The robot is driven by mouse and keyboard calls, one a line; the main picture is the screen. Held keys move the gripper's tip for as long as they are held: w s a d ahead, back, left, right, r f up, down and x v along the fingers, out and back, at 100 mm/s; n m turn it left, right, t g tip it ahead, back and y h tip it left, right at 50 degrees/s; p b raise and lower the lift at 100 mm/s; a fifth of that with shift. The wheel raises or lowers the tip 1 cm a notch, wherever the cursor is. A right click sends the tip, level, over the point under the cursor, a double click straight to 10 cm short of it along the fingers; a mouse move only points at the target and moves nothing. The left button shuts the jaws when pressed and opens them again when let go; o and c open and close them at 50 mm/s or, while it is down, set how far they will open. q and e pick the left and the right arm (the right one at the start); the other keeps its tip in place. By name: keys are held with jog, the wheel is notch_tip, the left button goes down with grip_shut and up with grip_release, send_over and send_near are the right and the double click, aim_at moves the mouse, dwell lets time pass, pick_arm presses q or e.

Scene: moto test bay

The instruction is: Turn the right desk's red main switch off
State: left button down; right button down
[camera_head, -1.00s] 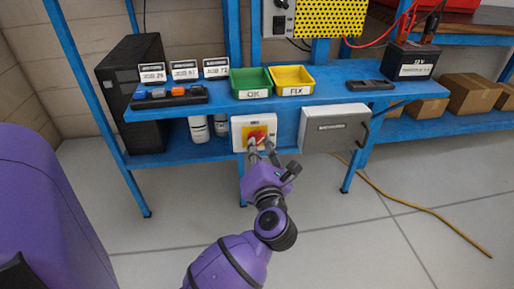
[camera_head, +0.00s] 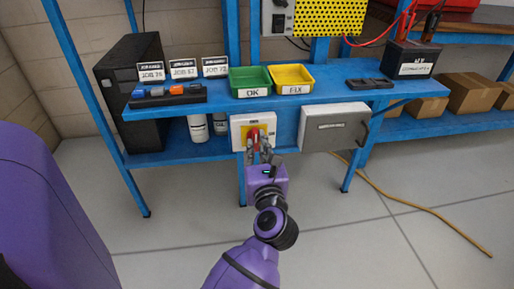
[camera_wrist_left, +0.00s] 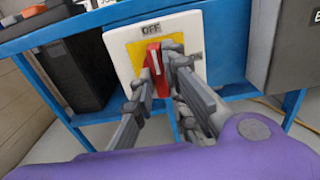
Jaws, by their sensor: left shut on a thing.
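The main switch is a white box (camera_head: 238,125) with a yellow plate (camera_wrist_left: 138,52) and a red handle (camera_head: 254,133), on the front of the blue desk. In the left wrist view the red handle (camera_wrist_left: 154,64) stands roughly upright, its white mark toward the OFF label (camera_wrist_left: 150,29) above it. My left gripper (camera_head: 259,149) reaches up from below. Its grey fingers (camera_wrist_left: 161,76) are shut on the red handle, one on each side, hiding part of it. My right gripper is not in view.
A grey drawer box (camera_head: 334,128) hangs right of the switch. Green (camera_head: 250,80) and yellow (camera_head: 292,78) bins stand on the desk (camera_head: 225,104) above. White bottles (camera_head: 198,128) stand on the lower shelf at left. A yellow cable (camera_head: 425,207) lies on the floor at right.

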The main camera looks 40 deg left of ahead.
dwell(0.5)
pick_arm(q)
jog(key=c, duration=1.7)
grip_release()
jog(key=shift+c, duration=0.2)
jog(key=shift+s+d, duration=0.1)
jog(key=v, duration=0.7)
jog(key=shift+s+d+f, duration=0.1)
jog(key=shift+s+d, duration=0.05)
